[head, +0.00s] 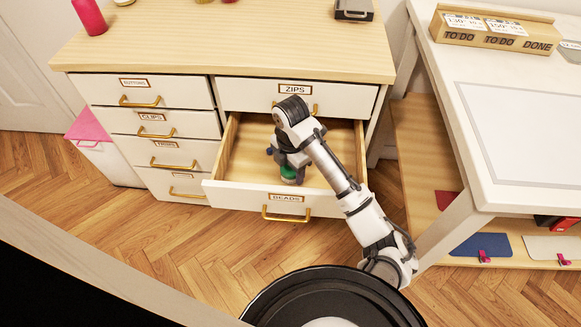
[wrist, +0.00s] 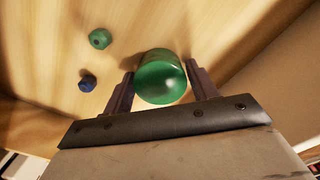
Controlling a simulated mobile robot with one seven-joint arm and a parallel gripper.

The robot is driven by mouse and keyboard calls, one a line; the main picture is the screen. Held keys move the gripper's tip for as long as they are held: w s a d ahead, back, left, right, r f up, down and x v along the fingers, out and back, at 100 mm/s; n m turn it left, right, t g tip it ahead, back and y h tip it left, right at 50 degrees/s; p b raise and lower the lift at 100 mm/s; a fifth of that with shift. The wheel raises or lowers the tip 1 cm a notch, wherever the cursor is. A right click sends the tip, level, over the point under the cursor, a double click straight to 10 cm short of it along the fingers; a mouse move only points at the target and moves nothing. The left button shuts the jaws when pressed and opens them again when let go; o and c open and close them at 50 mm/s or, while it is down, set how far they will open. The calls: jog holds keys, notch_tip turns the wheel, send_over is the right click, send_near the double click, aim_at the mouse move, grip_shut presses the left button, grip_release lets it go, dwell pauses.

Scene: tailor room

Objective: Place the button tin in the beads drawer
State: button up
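The button tin is a round green can. It sits between the two fingers of my gripper (wrist: 160,72) in the wrist view, where its rounded green surface (wrist: 160,83) shows; the fingers appear to press on its sides. In the head view the tin (head: 289,173) is partly hidden under my gripper (head: 288,165), inside the open beads drawer (head: 235,188). The drawer is pulled out and its front is labelled BEADS. I cannot tell whether the tin touches the drawer floor.
A green bead (wrist: 100,38) and a dark blue bead (wrist: 87,82) lie on the drawer floor. The shut zips drawer (head: 240,94) is just above. A white table (head: 470,185) stands to the right. The pink-lidded bin (head: 92,124) is at the left.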

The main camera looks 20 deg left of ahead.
jog(key=shift+o, duration=1.2)
